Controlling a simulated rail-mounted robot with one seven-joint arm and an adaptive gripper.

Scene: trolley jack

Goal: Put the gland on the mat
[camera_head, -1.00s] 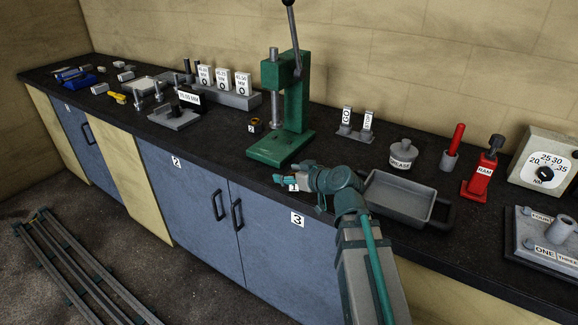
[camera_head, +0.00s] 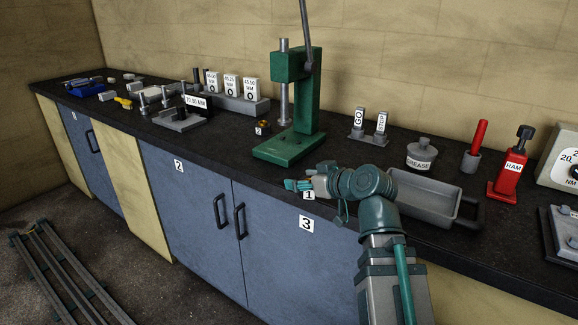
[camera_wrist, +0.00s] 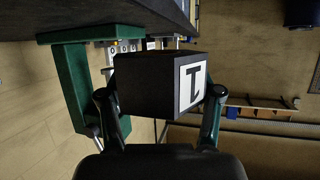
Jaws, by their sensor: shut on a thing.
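My gripper (camera_head: 306,185) is out over the front edge of the bench, in front of the green press. In the wrist view, the fingers of my gripper (camera_wrist: 161,98) are shut on a dark block (camera_wrist: 146,84) with a white label reading 1. That label also shows at my gripper in the head view. A small dark and brass-coloured piece with a label reading 2 (camera_head: 262,128) stands on the bench, left of the press. I cannot tell for sure which piece is the gland, and I cannot make out a mat.
The green press (camera_head: 290,148) stands close behind my gripper. A grey tray (camera_head: 424,203) is right of it, with a grease pot (camera_head: 421,155) and red ram (camera_head: 512,172) beyond. Gauge blocks (camera_head: 232,92) and a grey stand (camera_head: 182,121) are to the left.

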